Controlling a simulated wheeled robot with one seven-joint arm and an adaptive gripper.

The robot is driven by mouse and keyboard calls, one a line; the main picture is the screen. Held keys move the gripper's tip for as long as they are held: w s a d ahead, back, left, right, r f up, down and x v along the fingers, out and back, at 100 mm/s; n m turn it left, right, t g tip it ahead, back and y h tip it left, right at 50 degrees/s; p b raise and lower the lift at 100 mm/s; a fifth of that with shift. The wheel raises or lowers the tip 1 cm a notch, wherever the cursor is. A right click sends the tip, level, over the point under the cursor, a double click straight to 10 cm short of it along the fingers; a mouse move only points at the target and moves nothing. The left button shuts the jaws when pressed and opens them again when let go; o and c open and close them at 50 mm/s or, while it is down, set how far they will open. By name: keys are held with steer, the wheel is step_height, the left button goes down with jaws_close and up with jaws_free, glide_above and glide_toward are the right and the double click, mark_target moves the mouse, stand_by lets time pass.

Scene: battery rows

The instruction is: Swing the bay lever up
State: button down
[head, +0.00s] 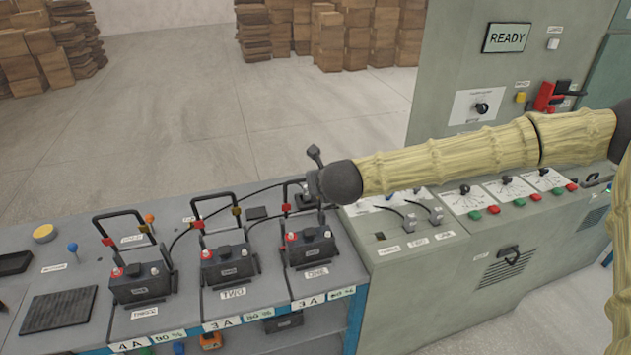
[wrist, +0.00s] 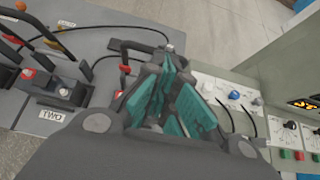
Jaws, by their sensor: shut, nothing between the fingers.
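Three black U-shaped levers stand upright behind the batteries in the head view: over bay three (head: 119,213), bay two (head: 213,197) and bay one (head: 288,183). No label shows which is the bay lever. A blue-knobbed lever (head: 72,249) stands at the left of the bench. My gripper (wrist: 170,70) has teal fingers, shut and empty. In the wrist view it is beside bay one's black lever (wrist: 143,43), which passes behind the fingertips; I cannot tell if they touch. In the head view my dark wrist hides much of the gripper.
Batteries three (head: 142,282), two (head: 229,264) and one (head: 310,248) sit in their bays, with black cables near them. A grey console (head: 415,270) with dials and buttons adjoins on the right. Behind it stands a cabinet reading READY (head: 507,38).

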steer(key=v, duration=0.3)
steer(key=shift+w+r+p, duration=0.1)
steer(key=shift+r+p, duration=0.2)
steer(key=shift+p, duration=0.05)
